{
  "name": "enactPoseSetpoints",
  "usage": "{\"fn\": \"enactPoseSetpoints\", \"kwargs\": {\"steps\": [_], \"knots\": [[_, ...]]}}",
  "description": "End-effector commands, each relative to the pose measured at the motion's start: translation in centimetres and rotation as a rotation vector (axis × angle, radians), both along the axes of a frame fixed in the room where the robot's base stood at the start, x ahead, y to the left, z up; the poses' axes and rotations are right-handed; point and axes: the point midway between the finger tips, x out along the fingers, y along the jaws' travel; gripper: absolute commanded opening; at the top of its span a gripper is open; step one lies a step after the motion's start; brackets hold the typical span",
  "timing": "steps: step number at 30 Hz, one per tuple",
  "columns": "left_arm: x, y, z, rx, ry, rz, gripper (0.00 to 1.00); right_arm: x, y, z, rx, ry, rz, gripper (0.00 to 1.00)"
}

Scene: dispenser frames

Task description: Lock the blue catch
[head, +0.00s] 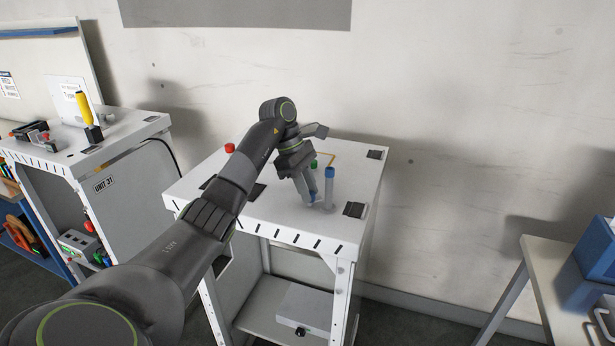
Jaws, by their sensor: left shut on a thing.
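My left gripper (313,197) points down at the white cabinet's top (270,205). It is shut on a small blue part, mostly hidden between its fingertips. Just right of the fingers stands an upright grey post with a blue cap (330,172). I cannot tell whether the post and the held part are one piece, or which of them is the blue catch. My right gripper is not in view.
A red knob (230,148) and a green knob (314,163) stand on the same top, with dark plates near its corners. Another white unit (120,132) is at left. A table with a blue box (598,250) is at right.

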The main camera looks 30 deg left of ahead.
Motion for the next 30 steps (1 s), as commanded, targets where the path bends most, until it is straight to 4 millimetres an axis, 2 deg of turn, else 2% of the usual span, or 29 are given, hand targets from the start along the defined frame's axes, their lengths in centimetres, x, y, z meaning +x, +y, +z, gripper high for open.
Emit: {"fn": "enactPoseSetpoints", "kwargs": {"steps": [1, 9, 27, 28, 30], "knots": [[0.1, 0.0, 0.6, 0.000, 0.000, -0.027, 0.03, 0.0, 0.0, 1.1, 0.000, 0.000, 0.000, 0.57], [0.2, 0.0, 0.3, 0.001, -0.003, -0.138, 0.03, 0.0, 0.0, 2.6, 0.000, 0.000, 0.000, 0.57], [0.2, 0.0, 0.1, 0.002, -0.005, -0.174, 0.03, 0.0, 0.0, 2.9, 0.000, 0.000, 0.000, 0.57], [0.2, 0.0, 0.1, 0.003, -0.006, -0.174, 0.29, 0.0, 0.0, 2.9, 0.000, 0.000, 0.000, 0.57], [0.2, 0.0, 0.1, 0.002, -0.005, -0.173, 0.38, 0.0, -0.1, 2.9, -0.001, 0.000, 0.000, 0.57]]}}
